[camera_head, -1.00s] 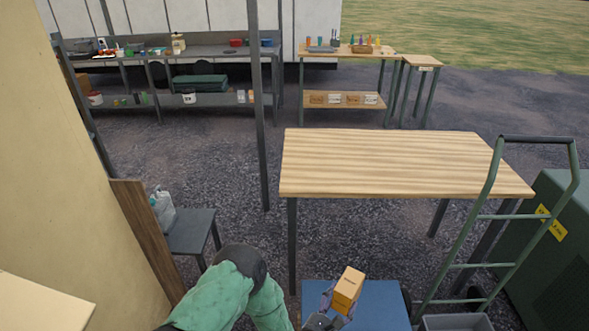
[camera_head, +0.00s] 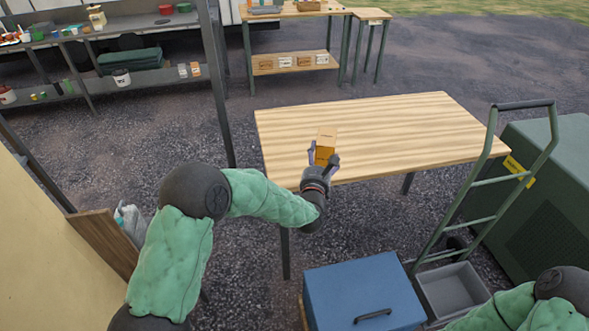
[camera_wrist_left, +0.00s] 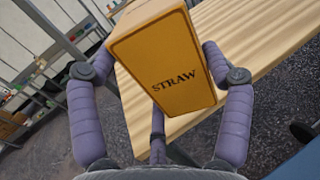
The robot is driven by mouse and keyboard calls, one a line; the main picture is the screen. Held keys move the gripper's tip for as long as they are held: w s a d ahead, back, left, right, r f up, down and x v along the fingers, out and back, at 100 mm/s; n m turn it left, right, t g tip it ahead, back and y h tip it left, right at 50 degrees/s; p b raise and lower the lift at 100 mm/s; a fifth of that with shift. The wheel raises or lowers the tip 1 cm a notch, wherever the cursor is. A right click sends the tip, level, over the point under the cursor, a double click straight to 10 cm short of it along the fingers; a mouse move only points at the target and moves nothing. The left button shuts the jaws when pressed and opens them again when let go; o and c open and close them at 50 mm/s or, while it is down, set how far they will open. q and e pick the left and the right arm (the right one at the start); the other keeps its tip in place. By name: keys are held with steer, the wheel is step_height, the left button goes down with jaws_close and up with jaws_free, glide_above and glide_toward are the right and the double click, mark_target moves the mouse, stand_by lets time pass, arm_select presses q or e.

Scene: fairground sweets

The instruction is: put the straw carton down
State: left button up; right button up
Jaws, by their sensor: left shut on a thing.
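The straw carton (camera_head: 326,139) is a small orange-tan box. It is held at the near edge of the bare wooden table (camera_head: 400,130) in the head view. My left gripper (camera_head: 322,163) is shut on it. In the left wrist view the carton (camera_wrist_left: 170,60) shows the word STRAW on its face, with purple fingers of the left gripper (camera_wrist_left: 160,95) around it. The table top (camera_wrist_left: 245,40) lies beyond and below it. I cannot tell whether the carton touches the table. My right gripper is out of view; only part of the right arm shows at the lower right.
A blue box (camera_head: 362,290) with a handle and a grey bin (camera_head: 455,290) stand in front of the table. A green hand truck (camera_head: 490,180) is at the table's right, beside a green cabinet (camera_head: 560,190). The table top is otherwise clear.

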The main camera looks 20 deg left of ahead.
arm_select(q)
steer(key=w+a+f+b, duration=0.1)
steer(key=a+f+b, duration=0.1)
steer(key=a+f, duration=0.2)
steer(key=w+a+f+b, duration=0.1)
steer(key=w+a+f, duration=0.1)
steer(key=a+f, duration=0.2)
steer(key=w+a+f+b, duration=0.2)
steer(key=a+f, duration=0.3)
steer(key=shift+w+b, duration=0.2)
steer(key=shift+b, duration=0.1)
steer(key=shift+r, duration=0.15)
steer(key=shift+d+f+b, duration=0.1)
steer(key=shift+f+b, duration=0.25)
steer(key=shift+b, duration=0.1)
steer(key=shift+f+b, duration=0.3)
steer(key=shift+b, duration=0.1)
